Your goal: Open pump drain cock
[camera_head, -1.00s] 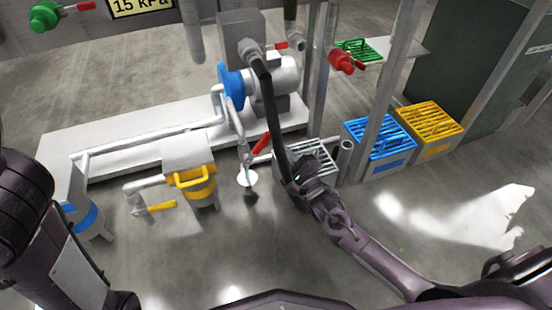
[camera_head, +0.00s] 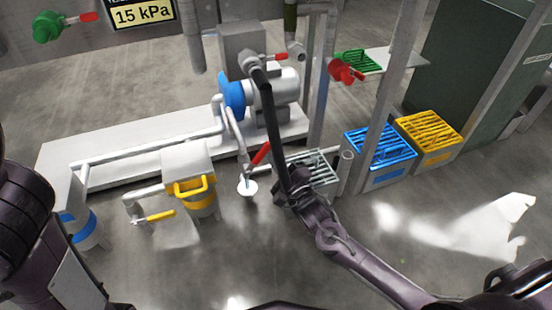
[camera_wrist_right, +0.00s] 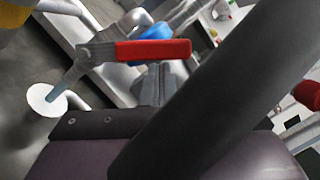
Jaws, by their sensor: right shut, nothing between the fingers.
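The drain cock has a red lever (camera_head: 260,153) and sits low in front of the pump (camera_head: 270,90). In the right wrist view the red lever (camera_wrist_right: 152,50) lies nearly level in the picture. A pale blue stream or tube (camera_wrist_right: 68,84) runs from the cock's grey body down to a white round cup (camera_wrist_right: 46,99). The cup (camera_head: 247,188) also shows in the head view. My right gripper (camera_head: 288,188) is right of the cock, apart from the lever, shut and empty. Its fingers (camera_wrist_right: 158,84) show below the lever. My left arm enters at left, its gripper out of frame.
Front floor is clear.

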